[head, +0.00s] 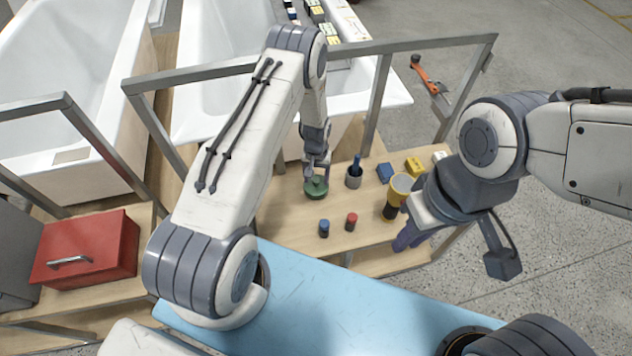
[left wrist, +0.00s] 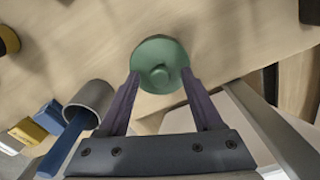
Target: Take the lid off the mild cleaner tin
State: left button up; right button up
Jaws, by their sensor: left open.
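The green tin (head: 316,189) stands on the wooden bench, and its round lid with a centre knob also shows from above in the left wrist view (left wrist: 160,66). No label is readable. My left gripper (head: 317,177) points down at the tin. In the left wrist view its two open fingers (left wrist: 161,82) reach to either side of the lid's near edge, with the knob just beyond the tips. I cannot tell whether they touch the lid.
A grey cup (head: 354,181) with a blue-handled tool stands just right of the tin. Blue (head: 324,228) and red (head: 351,221) small containers stand in front. A yellow-and-black object (head: 400,186) and small boxes (head: 414,166) are farther right. A metal frame (head: 375,100) stands behind.

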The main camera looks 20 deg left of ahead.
pick_arm(q)
jog(key=shift+f, duration=0.15)
grip_shut()
